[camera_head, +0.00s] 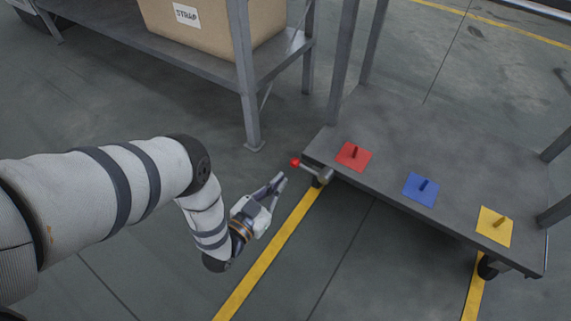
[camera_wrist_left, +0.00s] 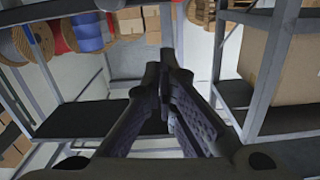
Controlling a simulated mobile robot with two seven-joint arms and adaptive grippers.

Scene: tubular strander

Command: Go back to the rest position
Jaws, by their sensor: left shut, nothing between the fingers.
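My left arm comes in from the left in the head view. Its gripper (camera_head: 279,183) is shut and empty, above the floor just left of the grey cart (camera_head: 455,135). The gripper's fingers also fill the middle of the left wrist view (camera_wrist_left: 170,95), with nothing between them. A lever with a red ball knob (camera_head: 295,162) sticks out from the cart's near left corner, close to the fingertips and apart from them as far as I can tell. My right gripper is in neither view.
On the cart lie a red plate (camera_head: 353,157), a blue plate (camera_head: 420,189) and a yellow plate (camera_head: 494,227), each with a peg. A shelf (camera_head: 285,62) holds a cardboard box labelled STRAP (camera_head: 205,25). Yellow floor lines run below the cart. The wrist view shows racks with spools (camera_wrist_left: 88,30).

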